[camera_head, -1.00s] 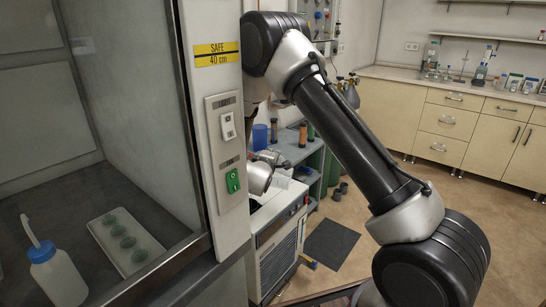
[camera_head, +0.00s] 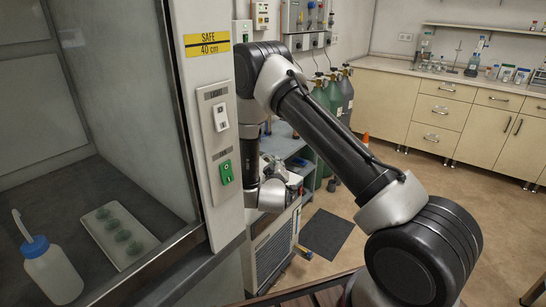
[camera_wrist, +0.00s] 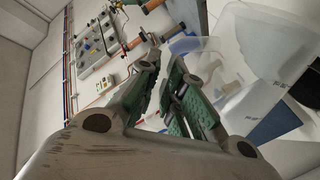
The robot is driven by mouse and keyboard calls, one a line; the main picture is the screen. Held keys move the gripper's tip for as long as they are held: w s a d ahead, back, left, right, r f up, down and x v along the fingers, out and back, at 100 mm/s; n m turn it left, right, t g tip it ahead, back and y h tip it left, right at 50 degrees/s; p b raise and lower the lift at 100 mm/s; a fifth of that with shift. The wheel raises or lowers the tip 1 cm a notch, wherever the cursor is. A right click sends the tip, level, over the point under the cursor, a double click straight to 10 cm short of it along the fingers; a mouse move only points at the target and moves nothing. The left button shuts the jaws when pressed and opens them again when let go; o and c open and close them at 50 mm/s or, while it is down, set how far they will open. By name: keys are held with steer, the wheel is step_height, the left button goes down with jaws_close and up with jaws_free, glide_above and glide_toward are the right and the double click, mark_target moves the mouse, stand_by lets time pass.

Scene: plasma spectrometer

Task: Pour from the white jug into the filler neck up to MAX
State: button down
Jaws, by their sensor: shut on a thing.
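In the wrist view the translucent white jug (camera_wrist: 245,50) fills the upper right, seen very close and tilted in the picture. My gripper (camera_wrist: 166,68) has its green-padded fingers close together beside the jug, shut on a part of it, apparently the handle; the exact contact is hard to make out. In the head view my wrist hangs over the beige grilled unit (camera_head: 272,245), behind the cabinet post. A small white shape (camera_head: 294,179) beside my wrist may be the jug. I cannot make out the filler neck, a MAX mark or any liquid level.
The fume cupboard post (camera_head: 208,130) stands close left of my arm. Inside are a wash bottle (camera_head: 53,277) and a tray (camera_head: 101,248). Green gas cylinders (camera_head: 330,97) stand behind the unit, a dark mat (camera_head: 325,233) lies on the floor. Open floor is at right.

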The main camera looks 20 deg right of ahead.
steer(key=f+m, duration=0.1)
steer(key=d+f+m, duration=0.1)
steer(key=f, duration=0.1)
steer(key=s+f+m+t, duration=0.1)
steer(key=shift+d+f+m, duration=0.15)
steer(key=shift+d+m, duration=0.15)
steer(key=shift+w+a+f+m, duration=0.15)
steer(key=shift+a+f+m, duration=0.1)
steer(key=shift+f+m, duration=0.35)
steer(key=shift+w+a+f+m, duration=0.1)
steer(key=shift+a+f+m, duration=0.1)
steer(key=shift+f+m, duration=0.4)
steer(key=shift+w+a+r+m+t, duration=0.15)
steer(key=shift+w+m+t, duration=0.05)
steer(key=shift+m+t, duration=0.25)
steer(key=shift+a+r+m, duration=0.15)
steer(key=shift+r+m, duration=0.3)
steer(key=shift+r, duration=0.75)
